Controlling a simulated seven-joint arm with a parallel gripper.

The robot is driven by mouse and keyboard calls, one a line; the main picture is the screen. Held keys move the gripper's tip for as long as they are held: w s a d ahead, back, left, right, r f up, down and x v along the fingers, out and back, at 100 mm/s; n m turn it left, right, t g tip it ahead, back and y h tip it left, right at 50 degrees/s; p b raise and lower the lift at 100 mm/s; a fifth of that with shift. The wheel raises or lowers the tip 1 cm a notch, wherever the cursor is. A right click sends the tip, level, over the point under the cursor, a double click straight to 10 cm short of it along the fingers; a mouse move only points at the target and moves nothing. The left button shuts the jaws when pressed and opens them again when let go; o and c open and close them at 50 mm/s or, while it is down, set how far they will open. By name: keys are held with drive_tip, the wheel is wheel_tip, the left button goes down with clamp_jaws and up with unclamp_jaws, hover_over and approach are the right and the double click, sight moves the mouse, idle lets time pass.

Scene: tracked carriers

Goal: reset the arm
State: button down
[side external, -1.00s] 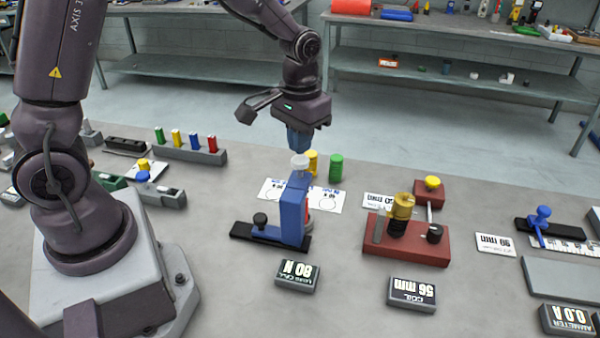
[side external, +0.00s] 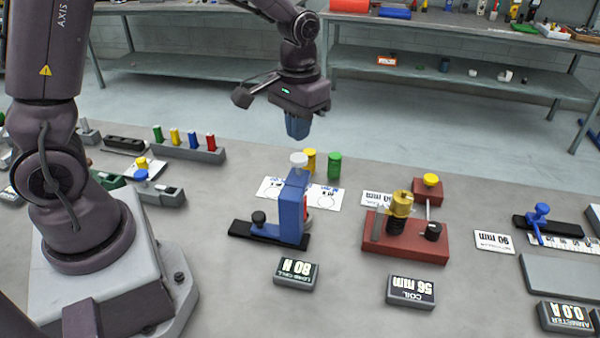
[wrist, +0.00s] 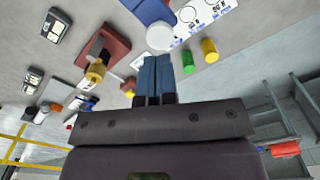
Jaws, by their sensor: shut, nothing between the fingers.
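My gripper (side external: 298,127) hangs in the air above the bench, over the blue load-cell stand (side external: 291,215) with its white round top (side external: 298,159). Its blue fingers are shut with nothing between them, and a gap shows between their tips and the white top. In the wrist view my gripper (wrist: 157,62) points toward the white top (wrist: 160,37), with the two fingers side by side.
Yellow (side external: 309,160) and green (side external: 334,165) cylinders stand behind the load cell by a white printed card (side external: 270,188). A red coil fixture (side external: 430,249) stands to the right. Display boxes reading 80 N (side external: 297,273) and 56 mm (side external: 411,291) lie in front.

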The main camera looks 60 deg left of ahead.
drive_tip(key=s+d+r+m+t, duration=0.2)
drive_tip(key=s+r+t, duration=0.3)
drive_tip(key=s+r, duration=0.8)
drive_tip(key=s+m, duration=0.1)
drive_tip(key=s, duration=0.2)
drive_tip(key=shift+s+r+t, duration=0.25)
drive_tip(key=shift+t, duration=0.05)
